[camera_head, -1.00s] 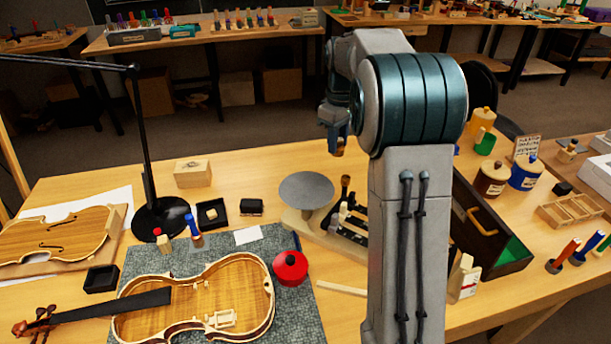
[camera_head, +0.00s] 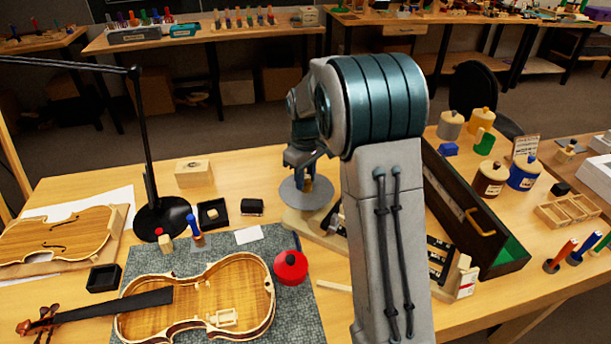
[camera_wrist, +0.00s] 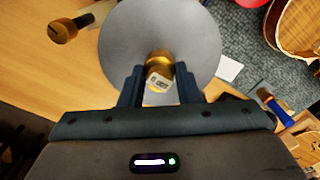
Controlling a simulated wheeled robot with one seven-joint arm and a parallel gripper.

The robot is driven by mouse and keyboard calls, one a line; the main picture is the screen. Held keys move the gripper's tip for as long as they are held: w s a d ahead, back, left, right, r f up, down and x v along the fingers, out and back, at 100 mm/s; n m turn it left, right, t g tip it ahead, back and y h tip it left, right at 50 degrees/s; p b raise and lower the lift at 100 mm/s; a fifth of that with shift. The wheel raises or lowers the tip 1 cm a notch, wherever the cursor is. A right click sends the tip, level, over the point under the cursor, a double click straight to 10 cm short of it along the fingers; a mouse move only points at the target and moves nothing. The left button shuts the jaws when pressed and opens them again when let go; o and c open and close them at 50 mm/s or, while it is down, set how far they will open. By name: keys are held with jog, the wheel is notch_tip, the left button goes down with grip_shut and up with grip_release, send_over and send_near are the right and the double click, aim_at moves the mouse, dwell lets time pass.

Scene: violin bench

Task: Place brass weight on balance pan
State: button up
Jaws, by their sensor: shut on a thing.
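The brass weight (camera_wrist: 158,74) is a small golden cylinder with a pale label on its top. My gripper (camera_wrist: 160,88) is shut on it, with a dark finger on each side. The grey round balance pan (camera_wrist: 126,30) lies behind and below the weight in the wrist view. In the head view my gripper (camera_head: 306,185) and the weight (camera_head: 308,184) are over the pan (camera_head: 291,195), covering part of it. I cannot tell whether the weight touches the pan. The balance's wooden base (camera_head: 297,222) shows below the pan.
A second brass piece (camera_wrist: 62,31) lies on the bench left of the pan in the wrist view. A red round pot (camera_head: 290,268) and an open violin body (camera_head: 245,295) lie in front. A dark open case (camera_head: 470,215) stands to the right. A black lamp (camera_head: 160,215) stands left.

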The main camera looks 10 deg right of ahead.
aim_at(306, 176)
jog(key=shift+f, duration=0.15)
jog(key=o, duration=1)
notch_tip(306, 176, up, 11)
jog(key=s+f+m+t, duration=0.3)
jog(key=s+m, duration=0.4)
jog(key=s, duration=2.1)
